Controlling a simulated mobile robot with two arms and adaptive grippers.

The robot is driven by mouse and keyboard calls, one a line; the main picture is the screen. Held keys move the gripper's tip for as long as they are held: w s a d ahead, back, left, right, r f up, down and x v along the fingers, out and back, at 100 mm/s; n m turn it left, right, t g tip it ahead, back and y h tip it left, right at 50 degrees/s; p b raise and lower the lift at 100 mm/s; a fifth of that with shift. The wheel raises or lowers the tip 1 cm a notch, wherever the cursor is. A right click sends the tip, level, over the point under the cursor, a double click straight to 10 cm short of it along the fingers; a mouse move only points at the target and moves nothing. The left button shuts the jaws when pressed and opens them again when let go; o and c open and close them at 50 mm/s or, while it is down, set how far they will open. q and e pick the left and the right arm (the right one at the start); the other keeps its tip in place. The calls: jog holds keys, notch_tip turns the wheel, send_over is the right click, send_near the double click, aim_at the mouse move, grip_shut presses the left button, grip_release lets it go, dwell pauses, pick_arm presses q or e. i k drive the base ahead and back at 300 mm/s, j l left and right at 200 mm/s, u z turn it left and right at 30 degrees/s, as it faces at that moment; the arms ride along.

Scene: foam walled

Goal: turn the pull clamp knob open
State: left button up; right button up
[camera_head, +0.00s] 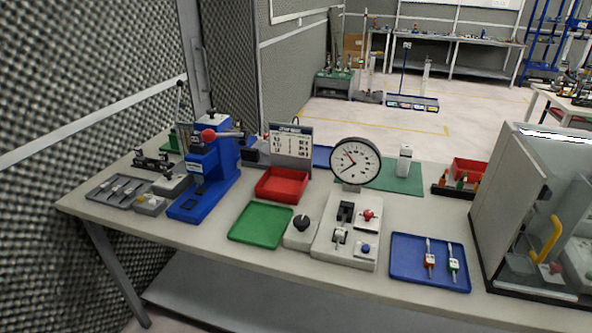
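A black rotary knob (301,222) sits on top of a small light-grey box (298,238) near the front middle of the table. To its right, a pale control panel (332,250) carries black switches, a red knob (367,215) and a blue button (366,248). A blue press (203,178) with a red ball (208,135) stands at the left. I cannot tell for sure which of these is the pull clamp knob, or whether it is turned. Neither of my grippers shows in the head view.
A green tray (260,225) lies left of the grey box, with a red bin (281,185) behind it. A round gauge (355,163) stands behind the panel. A blue tray (410,263) holding two small tools is to the right. A grey cabinet (510,195) closes off the right end.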

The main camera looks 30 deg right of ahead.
aim_at(368, 213)
jog(key=z, duration=1.3)
jog(key=j+z, duration=0.25)
